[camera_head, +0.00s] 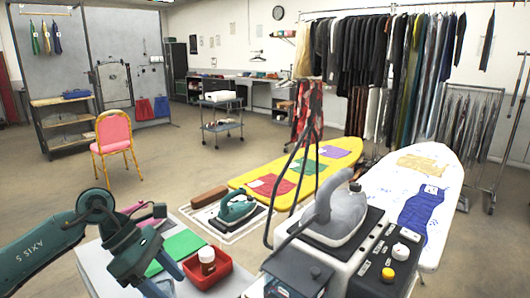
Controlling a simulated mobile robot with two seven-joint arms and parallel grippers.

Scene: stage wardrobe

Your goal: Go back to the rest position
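My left gripper (163,277), teal, comes in from the left and hangs over the near table (225,289), pointing down. Its two fingers look apart, with nothing seen between them. It is close to a green flat piece (182,247) and left of a red tray (225,272) that holds a small brown jar with a white lid (207,258). The lower ends of the fingers run close to the bottom picture edge. My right gripper is not in view.
A large grey iron (336,222) stands on a steam station (362,258) at the near right. A teal iron (238,207) rests behind the tray. Yellow (243,180) and white (440,165) ironing boards lie beyond. A pink chair (114,137) stands left; the floor between is open.

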